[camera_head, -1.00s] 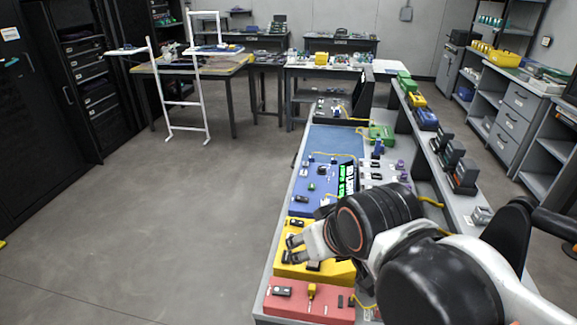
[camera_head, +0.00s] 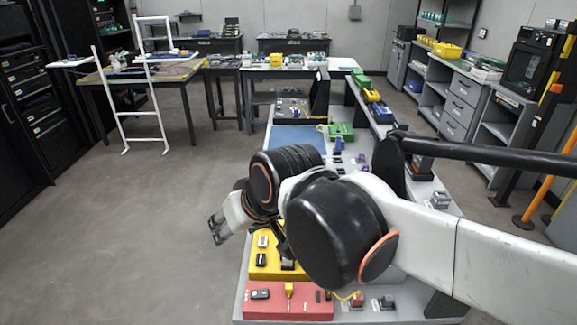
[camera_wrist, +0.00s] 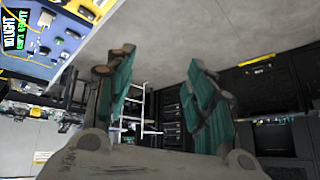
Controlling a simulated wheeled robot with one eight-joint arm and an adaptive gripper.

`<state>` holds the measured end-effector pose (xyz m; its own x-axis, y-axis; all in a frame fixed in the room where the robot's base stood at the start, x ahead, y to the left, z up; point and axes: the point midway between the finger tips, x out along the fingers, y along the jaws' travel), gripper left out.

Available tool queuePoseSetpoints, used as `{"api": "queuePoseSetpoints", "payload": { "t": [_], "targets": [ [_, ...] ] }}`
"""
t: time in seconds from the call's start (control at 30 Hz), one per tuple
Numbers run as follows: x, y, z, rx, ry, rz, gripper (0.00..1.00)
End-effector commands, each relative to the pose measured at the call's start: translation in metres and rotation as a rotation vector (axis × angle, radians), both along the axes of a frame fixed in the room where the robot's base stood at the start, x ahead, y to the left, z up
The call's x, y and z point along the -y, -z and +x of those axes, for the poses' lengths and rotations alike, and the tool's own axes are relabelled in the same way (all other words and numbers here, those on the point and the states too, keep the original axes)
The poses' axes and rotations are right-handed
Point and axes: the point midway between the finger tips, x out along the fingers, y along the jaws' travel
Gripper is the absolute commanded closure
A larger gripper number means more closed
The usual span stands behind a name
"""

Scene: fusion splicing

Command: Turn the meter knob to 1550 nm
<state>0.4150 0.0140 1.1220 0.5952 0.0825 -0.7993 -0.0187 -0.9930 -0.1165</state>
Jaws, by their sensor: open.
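The meter's dark display (camera_wrist: 15,30) with bright text reading "NO LIGHT" shows at the upper left of the wrist view. It sits by a blue panel (camera_wrist: 68,48) carrying several small fittings. I cannot tell which fitting is the meter knob, and no 1550 nm marking is readable. In the head view my arm hides the display and most of the blue panel. My gripper (camera_head: 216,230) is out past the bench's left edge, over the floor and apart from the panel. In the wrist view its two green-padded fingers (camera_wrist: 158,62) are wide apart with nothing between them.
A yellow panel (camera_head: 258,272) and a red panel (camera_head: 268,309) with small fittings lie at the bench's near end. A blue mat (camera_head: 290,137) lies further back. A raised shelf with boxes runs along the bench's right side. The floor (camera_head: 130,240) on the left is open.

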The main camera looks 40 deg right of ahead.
Motion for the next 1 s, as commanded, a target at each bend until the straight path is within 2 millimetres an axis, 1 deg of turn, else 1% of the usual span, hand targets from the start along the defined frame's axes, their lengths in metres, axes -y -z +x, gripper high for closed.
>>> {"api": "queuePoseSetpoints", "payload": {
  "t": [0.17, 0.27, 0.3, 0.37, 0.4, 0.47, 0.53, 0.57, 0.63, 0.77, 0.8, 0.87, 0.9, 0.97, 1.0],
  "targets": [
    [-0.006, -0.020, 0.038, 0.012, 0.016, 0.076, 0.51],
    [-0.010, -0.032, 0.070, 0.023, 0.029, 0.141, 0.51],
    [-0.011, -0.037, 0.084, 0.028, 0.035, 0.167, 0.51],
    [-0.013, -0.044, 0.105, 0.037, 0.044, 0.209, 0.51],
    [-0.013, -0.047, 0.119, 0.043, 0.051, 0.235, 0.51],
    [-0.010, -0.052, 0.140, 0.050, 0.057, 0.265, 0.51],
    [-0.001, -0.055, 0.164, 0.049, 0.052, 0.272, 0.51],
    [0.005, -0.056, 0.174, 0.047, 0.045, 0.265, 0.51],
    [0.023, -0.057, 0.196, 0.036, 0.023, 0.231, 0.51],
    [0.063, -0.054, 0.234, 0.009, -0.028, 0.160, 0.51],
    [0.076, -0.052, 0.245, 0.000, -0.044, 0.140, 0.51],
    [0.097, -0.048, 0.261, -0.013, -0.069, 0.109, 0.51],
    [0.111, -0.045, 0.271, -0.023, -0.085, 0.089, 0.51],
    [0.133, -0.040, 0.285, -0.037, -0.111, 0.062, 0.51],
    [0.148, -0.036, 0.294, -0.047, -0.129, 0.044, 0.51]
  ]
}}
